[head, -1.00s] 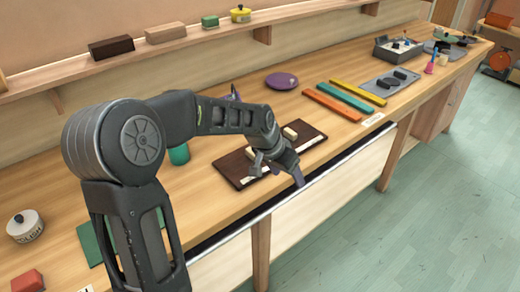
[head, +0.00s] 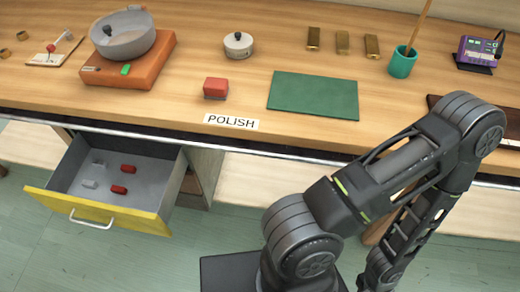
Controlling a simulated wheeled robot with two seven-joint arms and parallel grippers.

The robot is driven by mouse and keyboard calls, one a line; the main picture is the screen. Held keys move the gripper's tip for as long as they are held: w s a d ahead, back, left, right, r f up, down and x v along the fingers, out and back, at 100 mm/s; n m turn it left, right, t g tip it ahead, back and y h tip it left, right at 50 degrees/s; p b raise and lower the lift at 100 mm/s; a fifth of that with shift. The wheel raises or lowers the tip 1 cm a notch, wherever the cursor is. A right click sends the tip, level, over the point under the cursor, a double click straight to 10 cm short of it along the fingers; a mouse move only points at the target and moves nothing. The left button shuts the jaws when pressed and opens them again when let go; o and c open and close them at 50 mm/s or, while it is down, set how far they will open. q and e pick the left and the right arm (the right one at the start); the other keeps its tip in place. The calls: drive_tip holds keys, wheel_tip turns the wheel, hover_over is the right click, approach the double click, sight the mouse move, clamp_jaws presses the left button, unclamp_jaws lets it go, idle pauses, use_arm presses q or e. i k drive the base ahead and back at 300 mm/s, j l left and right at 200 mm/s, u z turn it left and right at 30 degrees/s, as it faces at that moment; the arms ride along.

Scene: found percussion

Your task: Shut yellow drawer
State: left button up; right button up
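The yellow drawer (head: 110,212) is pulled open under the workbench at the lower left. Its yellow front has a pale handle (head: 91,219) and faces the floor side. Its grey inside is visible and holds two red blocks (head: 119,189) and two pale grey pieces (head: 89,184). One of my arms crosses the lower right, well to the right of the drawer, and runs down out of the picture. Neither of my grippers shows, so I cannot see what they hold.
On the bench (head: 180,105) are an orange base (head: 135,74) with a grey bowl, a white pot (head: 238,44), a red block (head: 215,88), a green mat (head: 313,95), a POLISH label (head: 231,122) and a teal cup (head: 402,62). The floor (head: 60,260) in front of the drawer looks clear.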

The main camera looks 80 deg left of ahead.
sight(147, 206)
drive_tip(key=k+u, duration=0.2)
drive_tip(key=u, duration=4.25)
drive_tip(key=l+z, duration=0.1)
drive_tip(key=l, duration=0.3)
